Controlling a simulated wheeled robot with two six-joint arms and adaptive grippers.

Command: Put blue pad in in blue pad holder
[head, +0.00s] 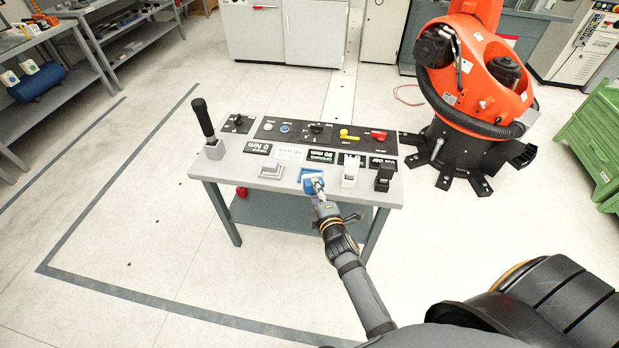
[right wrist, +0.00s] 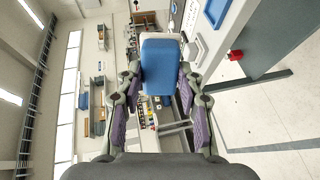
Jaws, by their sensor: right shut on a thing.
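My right gripper (right wrist: 162,95) is shut on the blue pad (right wrist: 163,66), which has a pale edge at its top and stands out between the purple-lined fingers. In the head view the right gripper (head: 317,193) is over the front middle of the table, at a small blue and white cluster (head: 309,175). The pad and what lies behind it cannot be clearly told apart there. In the right wrist view a flat blue piece with a pale rim (right wrist: 217,11), perhaps the blue pad holder, lies on the table, apart from the held pad. My left gripper is not in view.
The grey table (head: 222,172) carries a grey metal bracket (head: 285,171) left of the gripper, and white (head: 350,170) and black (head: 385,176) blocks to its right. A black-handled lever (head: 204,122) stands at the left end. Control panels line the back. An orange robot (head: 475,75) stands behind right.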

